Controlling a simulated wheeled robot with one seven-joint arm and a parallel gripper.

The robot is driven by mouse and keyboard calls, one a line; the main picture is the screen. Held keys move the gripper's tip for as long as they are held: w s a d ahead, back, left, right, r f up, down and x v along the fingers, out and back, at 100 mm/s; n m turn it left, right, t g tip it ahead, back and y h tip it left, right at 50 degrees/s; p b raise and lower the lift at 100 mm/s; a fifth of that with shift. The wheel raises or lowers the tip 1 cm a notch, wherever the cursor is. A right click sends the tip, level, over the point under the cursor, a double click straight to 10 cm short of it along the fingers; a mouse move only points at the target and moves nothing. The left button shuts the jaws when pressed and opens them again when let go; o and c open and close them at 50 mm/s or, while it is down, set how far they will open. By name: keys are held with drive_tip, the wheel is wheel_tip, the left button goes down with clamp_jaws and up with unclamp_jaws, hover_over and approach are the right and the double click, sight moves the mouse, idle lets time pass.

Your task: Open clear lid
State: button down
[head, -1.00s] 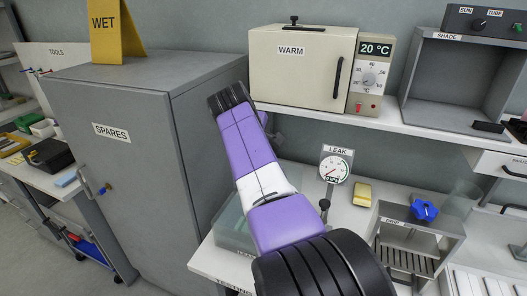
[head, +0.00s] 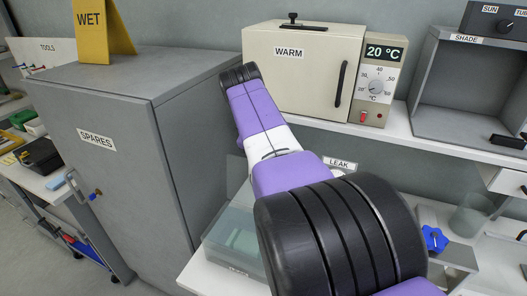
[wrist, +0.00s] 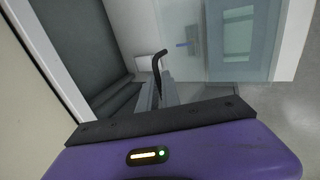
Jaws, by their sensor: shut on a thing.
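A clear box (head: 228,262) with pale contents stands on the white bench, left of my arm in the head view. A faint see-through pane, which looks like its clear lid (head: 236,172), rises above its back, partly behind my arm. In the wrist view a bluish clear panel (wrist: 205,62) fills the upper right, with a pale block (wrist: 238,28) seen through it. My gripper (wrist: 158,82) is shut on a black bent handle (wrist: 157,57) beside that panel. In the head view my arm hides the gripper.
A grey SPARES cabinet (head: 95,150) stands close on the left. The WARM oven (head: 300,72) sits on a shelf above the bench. A LEAK gauge sign (head: 340,163), a blue knob (head: 434,238) and a glass beaker (head: 470,218) are to the right.

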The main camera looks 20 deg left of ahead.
drive_tip(key=c, duration=1.6)
unclamp_jaws()
drive_tip(key=shift+s+d+f, duration=0.15)
drive_tip(key=shift+s+f, duration=0.1)
drive_tip(key=shift+f, duration=0.4)
drive_tip(key=shift+o, duration=0.2)
drive_tip(key=shift+r, duration=0.15)
drive_tip(key=shift+p+v, duration=0.5)
drive_tip(key=shift+v, duration=0.4)
drive_tip(key=b+v, duration=0.1)
drive_tip(key=v, duration=0.5)
drive_tip(key=shift+w+r, duration=0.25)
drive_tip(key=shift+r, duration=0.25)
